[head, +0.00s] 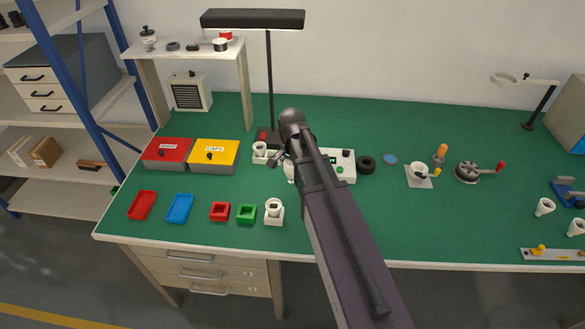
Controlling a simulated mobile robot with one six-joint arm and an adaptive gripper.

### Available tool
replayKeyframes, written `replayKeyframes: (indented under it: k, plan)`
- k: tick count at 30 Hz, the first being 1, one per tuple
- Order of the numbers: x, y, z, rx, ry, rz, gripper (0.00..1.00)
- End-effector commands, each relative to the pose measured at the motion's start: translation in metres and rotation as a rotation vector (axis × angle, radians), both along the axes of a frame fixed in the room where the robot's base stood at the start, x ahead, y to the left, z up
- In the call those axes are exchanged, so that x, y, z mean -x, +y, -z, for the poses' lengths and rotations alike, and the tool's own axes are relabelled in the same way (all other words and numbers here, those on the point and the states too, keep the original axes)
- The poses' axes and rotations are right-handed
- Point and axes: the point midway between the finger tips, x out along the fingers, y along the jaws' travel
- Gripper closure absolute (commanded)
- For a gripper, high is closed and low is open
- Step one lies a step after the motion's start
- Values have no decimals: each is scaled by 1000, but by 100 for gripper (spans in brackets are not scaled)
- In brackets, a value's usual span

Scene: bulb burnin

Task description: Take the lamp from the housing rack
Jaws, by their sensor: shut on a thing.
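My gripper (276,160) is at the far end of my dark arm, over the middle left of the green bench. It is shut on a small white rounded thing, which I take to be the lamp (290,172); my arm hides most of it. I cannot tell whether the lamp is clear of the bench. A white cup-shaped piece (260,149) stands just left of my gripper. Another white cup-shaped piece (274,208) sits on a square white base nearer the front edge. I cannot tell which piece is the housing rack.
Red (168,152) and yellow (214,155) boxes stand left, with small trays in front. A white device (344,165) is partly behind my arm. A black desk lamp (253,19) overhangs the bench. A hand crank (468,172) stands right. The front middle right is clear.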

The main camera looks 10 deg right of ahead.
Motion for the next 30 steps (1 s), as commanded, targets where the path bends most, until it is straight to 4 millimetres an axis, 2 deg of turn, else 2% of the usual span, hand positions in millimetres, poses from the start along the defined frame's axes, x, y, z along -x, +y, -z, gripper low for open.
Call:
replayKeyframes:
  k: [30]
  plan:
    - [0, 0, -43, 0, 0, 0, 73]
